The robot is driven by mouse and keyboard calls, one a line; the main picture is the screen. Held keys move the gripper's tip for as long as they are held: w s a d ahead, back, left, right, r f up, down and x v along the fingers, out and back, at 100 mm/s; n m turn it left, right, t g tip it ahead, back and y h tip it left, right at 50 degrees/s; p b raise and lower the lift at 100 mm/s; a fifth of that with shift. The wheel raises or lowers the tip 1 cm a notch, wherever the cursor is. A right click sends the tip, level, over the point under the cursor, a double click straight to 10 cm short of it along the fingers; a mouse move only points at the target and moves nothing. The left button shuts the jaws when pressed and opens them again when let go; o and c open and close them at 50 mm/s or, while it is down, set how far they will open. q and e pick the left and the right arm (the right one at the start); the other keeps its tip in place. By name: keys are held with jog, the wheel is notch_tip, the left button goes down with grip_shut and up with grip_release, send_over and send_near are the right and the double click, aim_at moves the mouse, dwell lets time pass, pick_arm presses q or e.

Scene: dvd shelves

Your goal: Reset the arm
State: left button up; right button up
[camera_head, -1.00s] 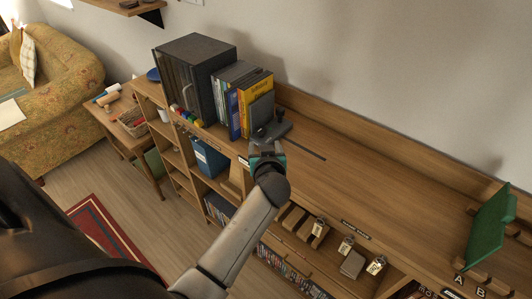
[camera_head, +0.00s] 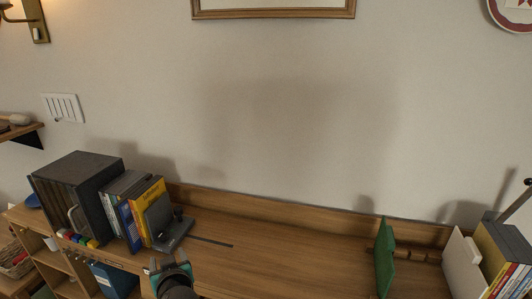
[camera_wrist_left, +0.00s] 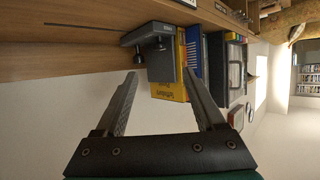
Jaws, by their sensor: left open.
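My left gripper (camera_head: 170,270) shows at the bottom of the head view, in front of the shelf top near the row of books. In the left wrist view its two fingers (camera_wrist_left: 163,105) are spread apart with nothing between them. Beyond the fingertips are a dark grey bookend (camera_wrist_left: 160,55) and a yellow book (camera_wrist_left: 168,88). The bookend (camera_head: 172,228) also shows in the head view, above my gripper. My right gripper is not in either view.
A black box (camera_head: 80,190) and several books (camera_head: 128,200) stand on the left of the wooden shelf top (camera_head: 270,262). A green panel (camera_head: 385,258) stands upright at the right, near a white and grey holder (camera_head: 462,265). The middle of the shelf top is clear.

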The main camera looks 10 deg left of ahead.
pick_arm(q)
jog(key=s+d+f+m+g+h, duration=0.1)
jog(key=s+d+m+g+h, duration=0.15)
jog(key=s+d, duration=0.45)
jog(key=s+d+f+m+g+h, duration=0.1)
jog(key=s+d+m+g+h, duration=0.2)
jog(key=s, duration=0.8)
jog(key=s+d+f+m+g+h, duration=0.25)
jog(key=s+d+m, duration=0.2)
jog(key=s, duration=0.45)
notch_tip(320, 180, down, 30)
jog(key=s+b, duration=0.2)
jog(key=b, duration=0.6)
jog(key=s+a+f+g+b, duration=0.1)
jog(key=s+f+b, duration=0.2)
jog(key=s+f, duration=0.4)
jog(key=s+a+f+b, duration=0.1)
jog(key=s+f+b, duration=0.3)
jog(key=s+f, duration=0.4)
notch_tip(320, 180, down, 5)
jog(key=shift+f+g, duration=0.1)
jog(key=shift+g, duration=0.3)
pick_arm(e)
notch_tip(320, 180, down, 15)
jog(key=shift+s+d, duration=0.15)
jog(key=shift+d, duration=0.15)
